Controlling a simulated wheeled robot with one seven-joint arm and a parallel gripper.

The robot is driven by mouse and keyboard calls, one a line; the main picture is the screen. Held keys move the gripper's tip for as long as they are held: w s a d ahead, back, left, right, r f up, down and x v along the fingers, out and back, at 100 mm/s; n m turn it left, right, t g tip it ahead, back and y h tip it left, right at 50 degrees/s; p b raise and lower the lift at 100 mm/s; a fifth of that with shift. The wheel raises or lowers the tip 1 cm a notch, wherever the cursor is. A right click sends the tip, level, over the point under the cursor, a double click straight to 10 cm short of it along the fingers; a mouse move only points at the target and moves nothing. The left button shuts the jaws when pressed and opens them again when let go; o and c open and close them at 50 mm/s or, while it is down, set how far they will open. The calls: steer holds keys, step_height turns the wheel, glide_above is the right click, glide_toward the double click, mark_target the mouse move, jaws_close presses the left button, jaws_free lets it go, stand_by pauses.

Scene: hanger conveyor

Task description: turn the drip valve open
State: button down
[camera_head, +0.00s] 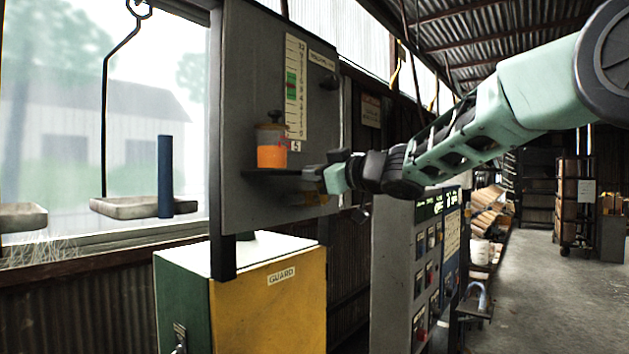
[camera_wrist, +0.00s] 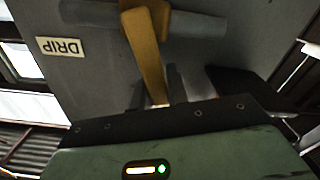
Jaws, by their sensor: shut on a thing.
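The drip valve's yellow lever (camera_wrist: 148,55) shows in the wrist view, crossing a grey horizontal pipe (camera_wrist: 195,25) on a grey panel. A label reading DRIP (camera_wrist: 61,47) is on the panel to its left. My gripper (camera_wrist: 158,90) is shut on the lever's free end, with the dark fingers on either side of it. In the wrist view the lever runs nearly along my fingers, slightly slanted. In the head view my gripper (camera_head: 318,174) is at the panel's lower right, and it largely hides the valve there.
A cup with orange liquid (camera_head: 272,146) stands on a small shelf on the grey panel (camera_head: 245,60), beside a level scale (camera_head: 296,85). A yellow GUARD box (camera_head: 268,312) stands below. A control cabinet (camera_head: 392,265) is close under my arm. Trays hang at left.

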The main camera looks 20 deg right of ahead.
steer(key=n+b, duration=0.1)
steer(key=s+a+f+n+b, duration=0.1)
steer(key=n, duration=0.1)
steer(key=shift+a+f+b, duration=0.15)
steer(key=shift+b, duration=0.25)
steer(key=shift+s+a+f+n+b, duration=0.15)
steer(key=shift+a+f+n+b, duration=0.1)
steer(key=shift+n+b, duration=0.5)
steer(key=shift+s+a+f+n+b, duration=0.2)
steer(key=shift+n+b, duration=0.25)
steer(key=shift+n, duration=0.5)
steer(key=c, duration=1.4)
jaws_free()
steer(key=shift+o, duration=0.2)
steer(key=shift+f, duration=0.15)
